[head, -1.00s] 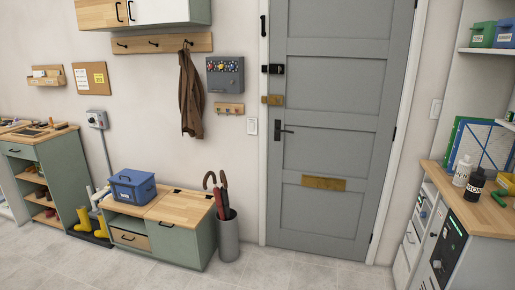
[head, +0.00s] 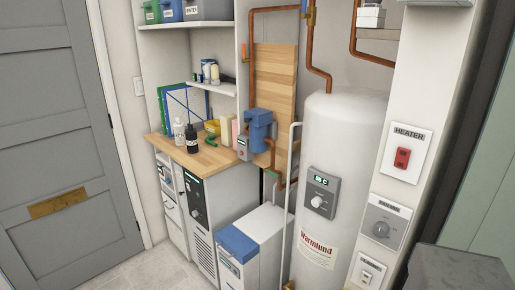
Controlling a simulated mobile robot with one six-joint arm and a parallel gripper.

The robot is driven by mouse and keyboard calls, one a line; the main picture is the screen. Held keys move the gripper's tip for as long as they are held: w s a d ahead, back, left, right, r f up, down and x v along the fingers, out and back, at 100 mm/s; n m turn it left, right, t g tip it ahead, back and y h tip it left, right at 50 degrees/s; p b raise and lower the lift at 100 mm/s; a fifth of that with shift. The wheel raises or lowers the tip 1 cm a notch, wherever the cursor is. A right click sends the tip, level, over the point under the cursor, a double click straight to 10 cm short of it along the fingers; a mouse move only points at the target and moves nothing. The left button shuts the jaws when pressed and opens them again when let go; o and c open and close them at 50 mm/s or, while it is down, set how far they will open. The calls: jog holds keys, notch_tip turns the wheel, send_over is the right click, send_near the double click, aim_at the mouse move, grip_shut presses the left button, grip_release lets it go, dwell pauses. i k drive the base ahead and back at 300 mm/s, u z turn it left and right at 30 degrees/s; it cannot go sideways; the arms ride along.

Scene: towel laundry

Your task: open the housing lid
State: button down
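I cannot tell for sure which thing the housing lid belongs to. A blue pipe-mounted unit (head: 259,130) sits in the copper pipework behind the counter's right end. A white floor-standing unit (head: 262,240) has a blue panel (head: 237,243) on its top front, which looks closed.
A white water heater tank (head: 339,170) stands right of the floor unit. Switch panels, one marked HEATER (head: 402,155), are on the pillar at right. A wooden counter (head: 205,158) holds bottles. A grey door (head: 60,140) is at left; clear floor (head: 150,270) lies before it.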

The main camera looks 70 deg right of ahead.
aim_at(259, 117)
jog(key=z, duration=5.1)
jog(key=i, duration=0.15)
jog(key=u, duration=3.3)
jog(key=k, duration=0.9)
jog(key=u, duration=0.2)
jog(key=i, duration=0.55)
